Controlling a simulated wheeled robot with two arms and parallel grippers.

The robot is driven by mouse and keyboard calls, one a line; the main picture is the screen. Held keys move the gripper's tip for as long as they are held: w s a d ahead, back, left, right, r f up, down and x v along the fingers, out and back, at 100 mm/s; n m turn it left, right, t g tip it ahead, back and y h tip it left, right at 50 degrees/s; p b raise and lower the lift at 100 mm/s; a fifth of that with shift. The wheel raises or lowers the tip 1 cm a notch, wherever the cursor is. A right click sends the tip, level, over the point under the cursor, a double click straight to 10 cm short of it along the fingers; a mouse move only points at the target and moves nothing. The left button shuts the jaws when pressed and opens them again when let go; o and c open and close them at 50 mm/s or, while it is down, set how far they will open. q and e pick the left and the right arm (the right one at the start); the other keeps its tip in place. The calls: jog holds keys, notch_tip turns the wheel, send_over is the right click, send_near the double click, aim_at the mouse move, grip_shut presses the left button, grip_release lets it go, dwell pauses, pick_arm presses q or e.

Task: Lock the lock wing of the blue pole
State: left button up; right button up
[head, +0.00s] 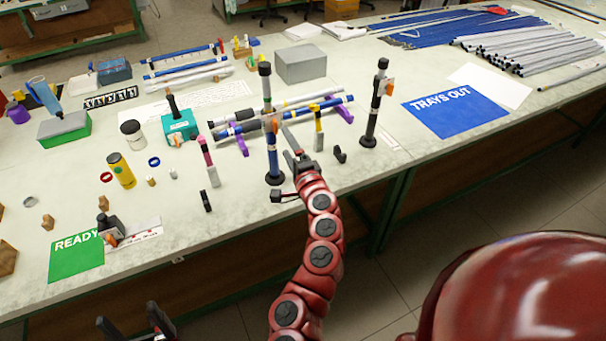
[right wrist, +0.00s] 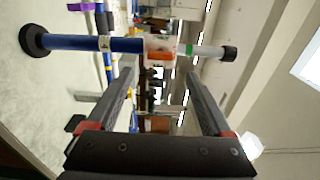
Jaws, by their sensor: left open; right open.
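The blue pole (head: 272,150) stands upright on a round black base on the table, with a grey upper tube and black top cap. In the right wrist view the blue pole (right wrist: 90,43) lies across the picture, base at left. Its orange lock wing (right wrist: 160,57) sits at the collar between blue and grey parts; whether it is folded or sticks out is hard to tell. My right gripper (right wrist: 160,76) is open and empty, its fingers pointing at the collar, with the wing between the fingertips in that view. My left gripper (head: 134,324) is open and empty, low at the front left, away from the pole.
A black pole (head: 373,112) with an orange wing stands to the right. Blue and grey rods on purple holders (head: 240,143) lie behind the blue pole. A teal box (head: 180,127), yellow can (head: 121,170) and green READY mat (head: 76,257) are left. A blue TRAYS OUT mat (head: 455,106) lies right.

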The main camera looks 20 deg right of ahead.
jog(key=s+p, duration=0.1)
jog(key=s, duration=0.9)
